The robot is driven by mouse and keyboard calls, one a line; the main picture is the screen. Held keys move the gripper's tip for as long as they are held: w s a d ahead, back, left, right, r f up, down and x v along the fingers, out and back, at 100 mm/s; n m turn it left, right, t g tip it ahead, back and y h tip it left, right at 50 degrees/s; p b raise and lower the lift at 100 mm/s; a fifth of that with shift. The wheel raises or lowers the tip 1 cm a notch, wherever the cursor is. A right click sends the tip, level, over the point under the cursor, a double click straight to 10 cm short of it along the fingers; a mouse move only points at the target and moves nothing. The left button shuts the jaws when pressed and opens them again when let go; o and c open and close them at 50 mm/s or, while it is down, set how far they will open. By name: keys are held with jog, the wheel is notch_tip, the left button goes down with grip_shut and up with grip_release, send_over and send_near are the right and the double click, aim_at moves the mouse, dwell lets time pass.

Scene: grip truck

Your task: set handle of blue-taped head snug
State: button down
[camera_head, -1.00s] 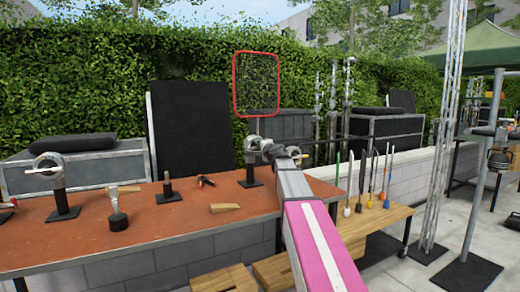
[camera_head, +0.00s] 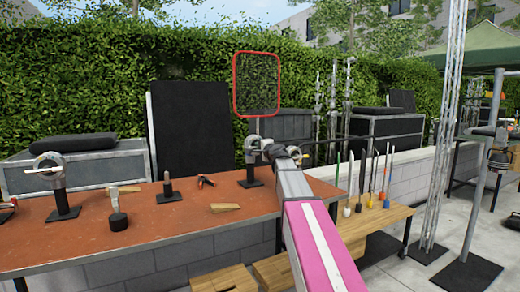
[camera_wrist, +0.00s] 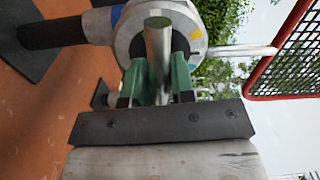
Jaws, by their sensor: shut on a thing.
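The grip head (camera_head: 252,145) stands on a short black post with a square base at the table's back edge. How tight the handle is cannot be seen.
A second grip head (camera_head: 48,165) stands on the orange table (camera_head: 150,228) at left. A red-framed mesh (camera_head: 257,85) rises behind the held head.

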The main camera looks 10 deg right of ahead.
jog(key=m, duration=0.4)
jog(key=shift+m, duration=0.4)
jog(key=m, duration=0.4)
jog(key=shift+f, duration=0.1)
jog(key=m, duration=0.4)
jog(key=shift+s+m, duration=0.1)
jog(key=shift+m, duration=0.3)
jog(key=shift+f+m, duration=0.1)
jog(key=shift+m, duration=1.8)
jog(key=c, duration=1)
grip_release()
jog(key=shift+o, duration=0.2)
